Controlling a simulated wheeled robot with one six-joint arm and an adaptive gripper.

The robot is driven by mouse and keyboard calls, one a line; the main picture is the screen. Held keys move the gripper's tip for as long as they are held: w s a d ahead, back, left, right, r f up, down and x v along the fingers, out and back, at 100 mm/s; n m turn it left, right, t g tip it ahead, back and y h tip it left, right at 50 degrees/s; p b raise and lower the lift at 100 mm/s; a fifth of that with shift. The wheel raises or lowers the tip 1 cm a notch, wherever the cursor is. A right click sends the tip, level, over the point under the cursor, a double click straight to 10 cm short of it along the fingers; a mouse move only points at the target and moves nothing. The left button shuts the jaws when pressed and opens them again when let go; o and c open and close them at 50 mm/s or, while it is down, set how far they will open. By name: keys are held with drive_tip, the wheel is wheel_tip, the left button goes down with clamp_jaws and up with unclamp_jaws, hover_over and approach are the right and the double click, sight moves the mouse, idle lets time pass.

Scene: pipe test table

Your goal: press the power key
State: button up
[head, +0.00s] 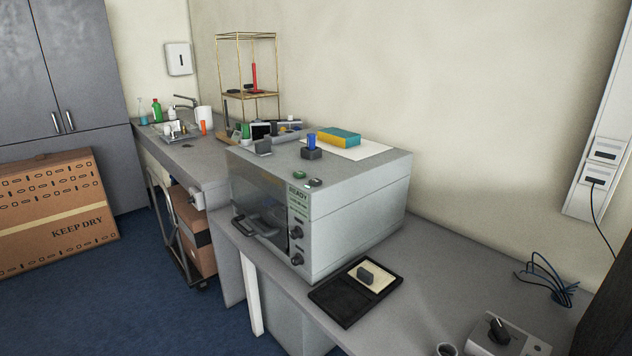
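A large grey bench machine (350,215) stands on the table, with a front door and handle (262,222) on its left side. Its narrow front panel (298,205) carries a label reading READY, small print too small to read, and two dark knobs (296,232). I cannot tell which control is the power key. My gripper is not in view.
A black tray (340,308) with a pale pad and dark block lies in front of the machine. A grey box with a black knob (499,332) and a small cup (446,349) are at the lower right. Blocks and a yellow-teal box (339,136) sit on the machine top.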

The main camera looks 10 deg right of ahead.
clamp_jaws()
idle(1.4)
